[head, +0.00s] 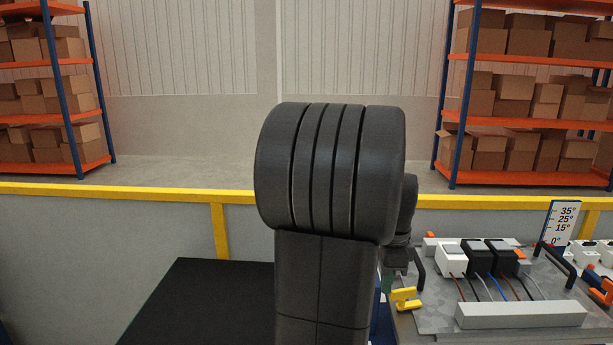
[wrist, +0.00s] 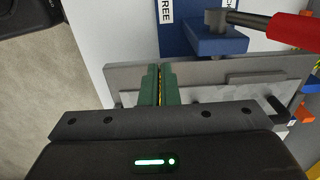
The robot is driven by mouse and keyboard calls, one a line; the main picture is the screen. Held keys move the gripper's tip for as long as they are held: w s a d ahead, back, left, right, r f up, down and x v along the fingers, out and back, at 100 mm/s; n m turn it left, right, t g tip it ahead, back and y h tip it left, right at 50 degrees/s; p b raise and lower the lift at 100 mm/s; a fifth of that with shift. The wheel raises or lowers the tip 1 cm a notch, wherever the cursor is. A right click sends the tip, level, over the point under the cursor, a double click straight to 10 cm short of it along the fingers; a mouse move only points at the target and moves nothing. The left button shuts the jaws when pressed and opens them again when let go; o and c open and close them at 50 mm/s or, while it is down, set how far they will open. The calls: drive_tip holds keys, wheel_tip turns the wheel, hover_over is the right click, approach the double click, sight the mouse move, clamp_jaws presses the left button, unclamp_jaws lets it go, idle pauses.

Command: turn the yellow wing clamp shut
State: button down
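The yellow wing clamp (head: 405,299) sits at the near left corner of the grey panel, right of my arm in the head view. My gripper (head: 388,284) is beside its left end, fingers pointing down, mostly hidden behind my arm. In the wrist view my gripper's green fingers (wrist: 160,84) are close together, with a thin strip of the yellow wing clamp (wrist: 160,80) between them. The rest of the clamp is hidden there by the fingers.
The grey panel (head: 432,318) carries white and black blocks with wires, a light grey duct (head: 520,315) and black handles (head: 419,268). In the wrist view a blue block (wrist: 212,40) with a red-handled lever (wrist: 295,30) stands beyond the fingers.

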drive_tip(key=shift+w+d, duration=0.15)
drive_tip(key=shift+w, duration=0.15)
drive_tip(key=shift+w+a+p, duration=0.1)
drive_tip(key=shift+a+p, duration=0.1)
drive_tip(key=shift+p, duration=0.15)
wheel_tip(320, 180, up, 6)
drive_tip(key=p, duration=0.4)
drive_tip(key=shift+a+p, duration=0.15)
drive_tip(key=shift+p, duration=0.15)
